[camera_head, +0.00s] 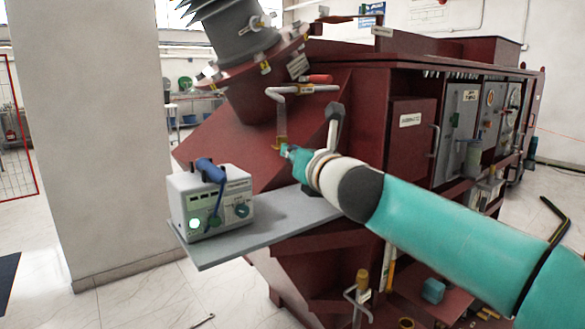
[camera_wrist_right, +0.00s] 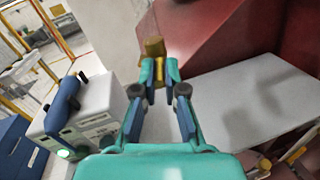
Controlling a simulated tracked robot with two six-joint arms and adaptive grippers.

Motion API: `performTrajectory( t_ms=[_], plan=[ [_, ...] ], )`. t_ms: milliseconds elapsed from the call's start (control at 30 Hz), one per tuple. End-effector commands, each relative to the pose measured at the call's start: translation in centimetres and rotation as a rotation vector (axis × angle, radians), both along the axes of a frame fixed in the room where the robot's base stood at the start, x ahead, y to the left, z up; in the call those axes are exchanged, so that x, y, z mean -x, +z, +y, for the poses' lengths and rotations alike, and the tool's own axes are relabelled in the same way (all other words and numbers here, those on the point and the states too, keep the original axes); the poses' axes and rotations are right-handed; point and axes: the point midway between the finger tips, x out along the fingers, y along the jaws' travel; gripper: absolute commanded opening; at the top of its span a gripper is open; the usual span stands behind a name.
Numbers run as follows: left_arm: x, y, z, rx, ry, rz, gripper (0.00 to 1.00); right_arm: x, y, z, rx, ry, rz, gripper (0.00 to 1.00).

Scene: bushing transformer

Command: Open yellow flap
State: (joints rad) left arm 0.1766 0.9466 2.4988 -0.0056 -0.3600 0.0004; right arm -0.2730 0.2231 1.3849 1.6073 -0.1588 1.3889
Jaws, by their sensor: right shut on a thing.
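The yellow flap (camera_head: 280,141) is a small brass-yellow piece at the lower end of a bent grey pipe (camera_head: 279,112) on the red transformer (camera_head: 362,90). In the right wrist view the yellow flap (camera_wrist_right: 153,47) shows just beyond and between my fingertips. My right gripper (camera_head: 285,151) comes in from the right and meets the flap from below. In the right wrist view my right gripper (camera_wrist_right: 158,72) has its teal fingertips closed on the flap's near part, which they partly hide. My left gripper is in neither view.
A white test box (camera_head: 210,200) with a blue handle stands on a grey shelf (camera_head: 235,243) below and left of my right gripper. A bushing (camera_head: 235,35) rises above. A pillar (camera_head: 98,130) stands left. The shelf's middle is clear.

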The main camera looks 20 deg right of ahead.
Motion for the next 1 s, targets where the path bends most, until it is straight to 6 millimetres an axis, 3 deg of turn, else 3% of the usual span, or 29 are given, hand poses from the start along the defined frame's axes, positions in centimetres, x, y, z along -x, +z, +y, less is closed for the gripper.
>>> performTrajectory(
  t_ms=[33,100,333,700,1000],
  plan=[
    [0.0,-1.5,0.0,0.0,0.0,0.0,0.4,0.2,-0.7,0.6,0.001,-0.034,-0.003,0.0],
    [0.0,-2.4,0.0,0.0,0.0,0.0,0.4,0.3,-0.7,0.9,0.001,-0.096,-0.003,0.0],
    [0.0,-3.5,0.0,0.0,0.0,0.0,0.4,0.7,-0.2,2.3,0.001,-0.313,-0.002,0.0],
    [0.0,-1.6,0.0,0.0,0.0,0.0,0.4,0.7,0.3,4.1,0.002,-0.63,-0.001,0.0],
    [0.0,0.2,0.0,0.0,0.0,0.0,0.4,0.7,0.2,4.7,0.002,-0.774,-0.001,0.0]
  ],
)
